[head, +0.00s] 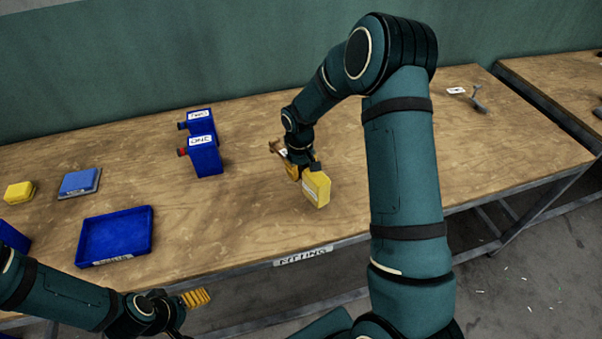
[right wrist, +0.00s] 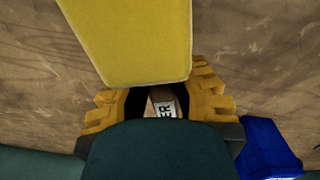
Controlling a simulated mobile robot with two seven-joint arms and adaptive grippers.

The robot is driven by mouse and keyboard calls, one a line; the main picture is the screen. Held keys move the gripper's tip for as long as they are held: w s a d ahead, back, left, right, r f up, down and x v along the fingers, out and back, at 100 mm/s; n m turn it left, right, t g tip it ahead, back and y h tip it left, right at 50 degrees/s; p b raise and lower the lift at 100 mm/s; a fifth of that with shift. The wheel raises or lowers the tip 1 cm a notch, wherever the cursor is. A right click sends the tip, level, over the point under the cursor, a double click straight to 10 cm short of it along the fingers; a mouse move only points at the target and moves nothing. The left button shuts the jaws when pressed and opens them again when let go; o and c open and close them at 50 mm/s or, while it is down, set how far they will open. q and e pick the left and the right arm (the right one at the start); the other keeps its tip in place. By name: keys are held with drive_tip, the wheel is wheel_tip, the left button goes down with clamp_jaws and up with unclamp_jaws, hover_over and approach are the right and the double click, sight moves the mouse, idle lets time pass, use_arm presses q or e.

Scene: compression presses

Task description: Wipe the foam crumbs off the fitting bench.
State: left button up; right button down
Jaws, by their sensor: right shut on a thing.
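A yellow block (head: 317,188) with a pale label on its side is at the front middle of the fitting bench (head: 345,228). My right gripper (head: 303,171) is shut on this block, which fills the upper middle of the right wrist view (right wrist: 135,40). I cannot tell whether the block touches the bench top. My left gripper (head: 196,298) is at the front edge, lower left, with ribbed orange finger pads showing; its opening cannot be judged. I cannot make out crumbs on the bench top. Small pale specks (head: 507,281) lie on the floor at right.
A brown labelled thing (head: 277,147) is just behind my right gripper. A blue tray (head: 116,257), a blue pad (head: 79,182) and another yellow block (head: 19,192) are farther left. A grey tool (head: 478,103) lies back right.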

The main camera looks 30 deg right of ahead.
drive_tip(key=shift+w+a+r+p, duration=0.1)
drive_tip(key=shift+r+p, duration=0.1)
drive_tip(key=shift+r, duration=0.3)
drive_tip(key=shift+w+a+r+p, duration=0.1)
drive_tip(key=shift+r+p, duration=0.1)
drive_tip(key=shift+r, duration=0.3)
drive_tip(key=shift+s+r+p, duration=0.1)
drive_tip(key=shift+r+p, duration=0.5)
drive_tip(key=shift+r, duration=0.45)
